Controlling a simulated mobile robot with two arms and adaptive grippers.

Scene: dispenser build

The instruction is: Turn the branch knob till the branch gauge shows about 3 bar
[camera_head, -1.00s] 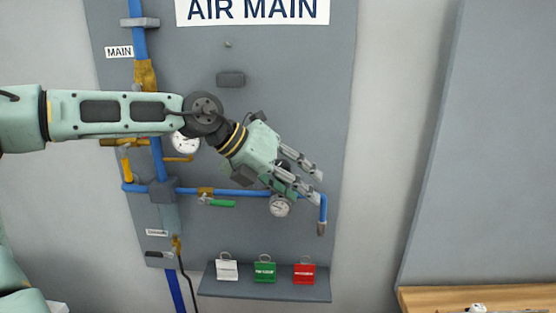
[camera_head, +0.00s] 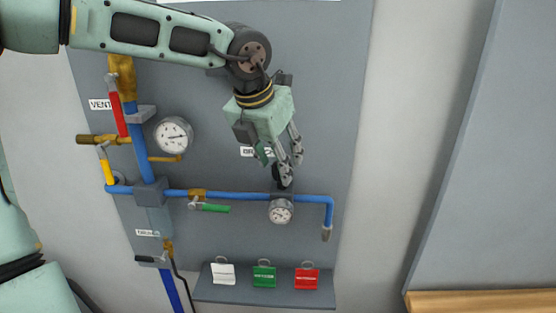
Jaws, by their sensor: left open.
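The branch gauge (camera_head: 281,211) is a small round white dial under the right part of the blue branch pipe (camera_head: 240,195). Its needle is too small to read. A dark knob (camera_head: 280,176) sits on the pipe just above the gauge, partly hidden by my fingers. My left gripper (camera_head: 291,181) comes down from above, fingers pointing downward, open at the knob. I cannot tell whether the fingers touch it. My right gripper is not in view.
A larger gauge (camera_head: 173,135) hangs left of my gripper. A red handle (camera_head: 116,106), a yellow handle (camera_head: 106,167) and a green handle (camera_head: 211,208) are on the pipes. White, green (camera_head: 264,277) and red tags stand on a shelf (camera_head: 263,295) below. The wall at right is clear.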

